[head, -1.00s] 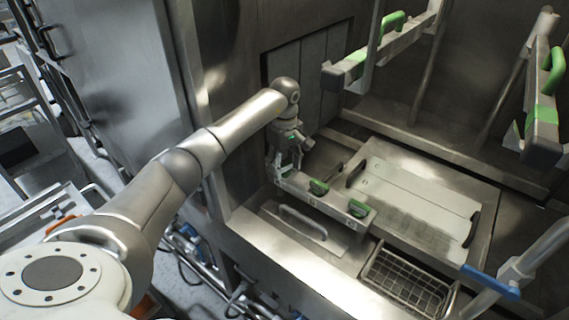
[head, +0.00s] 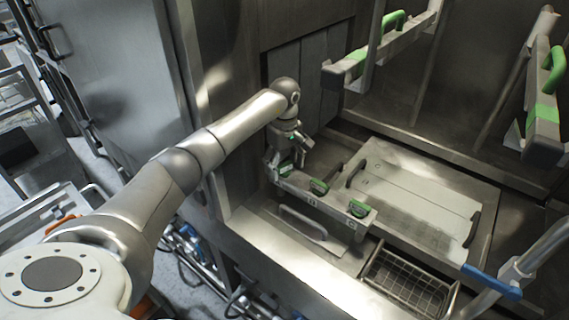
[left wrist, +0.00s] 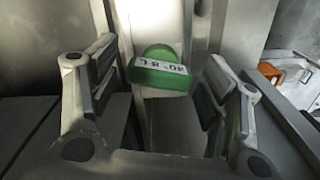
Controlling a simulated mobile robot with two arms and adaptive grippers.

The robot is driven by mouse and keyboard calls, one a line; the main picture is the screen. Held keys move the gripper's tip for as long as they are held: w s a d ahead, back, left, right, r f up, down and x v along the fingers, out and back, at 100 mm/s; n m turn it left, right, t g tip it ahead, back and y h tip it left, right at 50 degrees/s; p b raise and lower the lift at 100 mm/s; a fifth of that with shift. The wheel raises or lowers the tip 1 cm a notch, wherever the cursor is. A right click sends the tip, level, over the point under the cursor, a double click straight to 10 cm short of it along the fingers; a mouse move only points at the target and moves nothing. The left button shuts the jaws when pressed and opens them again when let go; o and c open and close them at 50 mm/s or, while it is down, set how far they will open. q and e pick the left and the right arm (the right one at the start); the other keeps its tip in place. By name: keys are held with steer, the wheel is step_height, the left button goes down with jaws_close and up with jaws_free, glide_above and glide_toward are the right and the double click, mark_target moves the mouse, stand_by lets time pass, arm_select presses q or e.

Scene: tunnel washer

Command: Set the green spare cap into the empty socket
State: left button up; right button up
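A green cap (left wrist: 160,75) with a white label bearing black characters shows in the left wrist view, standing at a pale bar. My left gripper (left wrist: 158,88) is open around it, one finger on each side with a visible gap. In the head view my left gripper (head: 284,163) is at the far left end of a grey bar (head: 335,206). I cannot make out an empty socket. My right gripper is not in view.
A pale panel with dark handles (head: 412,196) lies right of the bar. A wire basket (head: 405,283) is in front of it. Grey bars with green handles (head: 385,50) hang above. A blue bar (head: 490,281) on a metal pole is at lower right.

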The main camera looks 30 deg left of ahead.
arm_select(q)
steer(key=shift+r, duration=0.15)
step_height(320, 180, up, 12)
stand_by(0.6)
